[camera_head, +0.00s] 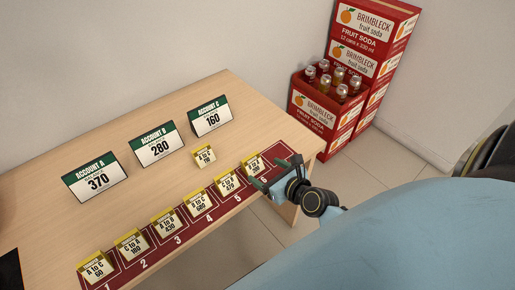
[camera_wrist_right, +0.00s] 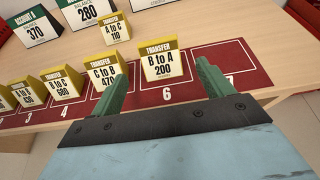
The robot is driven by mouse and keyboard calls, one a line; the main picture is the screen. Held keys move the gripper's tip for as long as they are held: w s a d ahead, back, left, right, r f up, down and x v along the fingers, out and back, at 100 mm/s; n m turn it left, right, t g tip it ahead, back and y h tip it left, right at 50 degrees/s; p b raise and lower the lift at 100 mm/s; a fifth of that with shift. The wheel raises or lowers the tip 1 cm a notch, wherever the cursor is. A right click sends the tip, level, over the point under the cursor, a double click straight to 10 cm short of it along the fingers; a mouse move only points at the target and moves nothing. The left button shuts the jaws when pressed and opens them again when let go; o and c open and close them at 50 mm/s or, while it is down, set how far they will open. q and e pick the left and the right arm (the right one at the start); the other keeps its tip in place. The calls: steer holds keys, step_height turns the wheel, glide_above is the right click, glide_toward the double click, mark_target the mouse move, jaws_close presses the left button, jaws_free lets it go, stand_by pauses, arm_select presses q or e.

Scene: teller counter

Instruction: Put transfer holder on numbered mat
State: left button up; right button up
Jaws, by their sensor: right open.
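A red numbered mat (camera_head: 226,208) runs along the counter's front edge. Yellow-topped transfer holders stand on its squares, from A to C 60 (camera_head: 95,266) at 1 to B to A 200 (camera_wrist_right: 160,66) at 6. Square 7 (camera_wrist_right: 226,58) is bare. Another transfer holder (camera_head: 204,155), reading 110 in the wrist view (camera_wrist_right: 115,32), stands on the wood behind the mat. My right gripper (camera_head: 278,173) is open and empty at the mat's right end. In the wrist view its green fingers (camera_wrist_right: 162,82) appear either side of the B to A 200 holder, nearer the camera; contact is not visible. My left gripper is out of view.
Green-topped account signs A (camera_head: 96,180), B (camera_head: 156,147) and C (camera_head: 211,118) stand farther back.

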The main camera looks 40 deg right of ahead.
steer(key=shift+v, duration=1.45)
